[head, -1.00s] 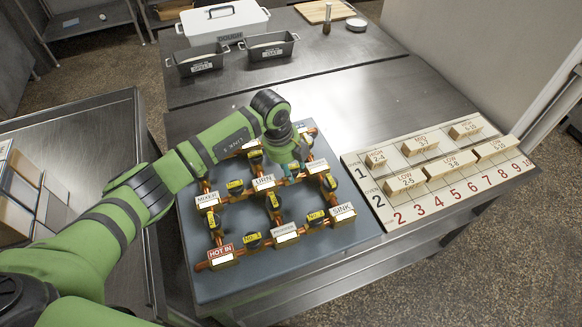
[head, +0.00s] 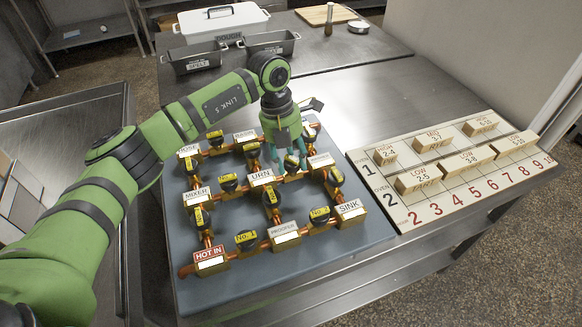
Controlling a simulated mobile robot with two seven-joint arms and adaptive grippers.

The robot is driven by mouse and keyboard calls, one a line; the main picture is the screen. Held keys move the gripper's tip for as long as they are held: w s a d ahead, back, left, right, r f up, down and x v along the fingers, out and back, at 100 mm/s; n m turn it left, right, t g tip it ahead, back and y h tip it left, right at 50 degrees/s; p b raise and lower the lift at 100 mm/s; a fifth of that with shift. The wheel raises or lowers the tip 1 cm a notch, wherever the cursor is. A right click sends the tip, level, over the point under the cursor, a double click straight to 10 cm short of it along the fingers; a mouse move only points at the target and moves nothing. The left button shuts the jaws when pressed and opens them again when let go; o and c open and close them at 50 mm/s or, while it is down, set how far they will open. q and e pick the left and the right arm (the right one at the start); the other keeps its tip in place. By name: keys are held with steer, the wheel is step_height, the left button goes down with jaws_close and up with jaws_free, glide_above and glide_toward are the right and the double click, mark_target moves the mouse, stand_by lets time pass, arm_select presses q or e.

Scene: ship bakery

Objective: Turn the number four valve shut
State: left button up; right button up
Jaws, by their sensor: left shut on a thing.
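The pipe board (head: 300,262) carries copper pipes with several black-handled valves and yellow number tags. The No. 1 valve (head: 246,240) and No. 2 valve (head: 320,214) are on the front pipe. The other numbers are too small to read surely, so I cannot tell which valve is number four. My left gripper (head: 289,166) points down onto the middle pipe, between the URN block (head: 262,178) and the block to its right (head: 320,161). It is shut on a valve handle there, mostly hidden by the fingers. My right gripper is out of view.
Other valves stand close around the gripper, including one (head: 334,176) at right and one (head: 272,197) in front. An oven board with wooden blocks (head: 448,170) lies to the right. Dark tins (head: 196,58) and a white dough box (head: 222,20) stand behind.

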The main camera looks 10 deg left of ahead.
arm_select(q)
steer(key=m+b, duration=0.2)
steer(key=m, duration=0.1)
steer(key=shift+a+f+m+g+b, duration=0.1)
steer(key=shift+f+m+g+b, duration=0.1)
steer(key=shift+m+g+b, duration=0.15)
steer(key=shift+r+m+g+y+b, duration=0.1)
steer(key=shift+m+g+y+b, duration=0.25)
steer(key=shift+m+b, duration=0.85)
steer(key=shift+w+m, duration=0.1)
steer(key=shift+m, duration=0.35)
steer(key=o, duration=1.1)
steer(key=shift+c, duration=0.2)
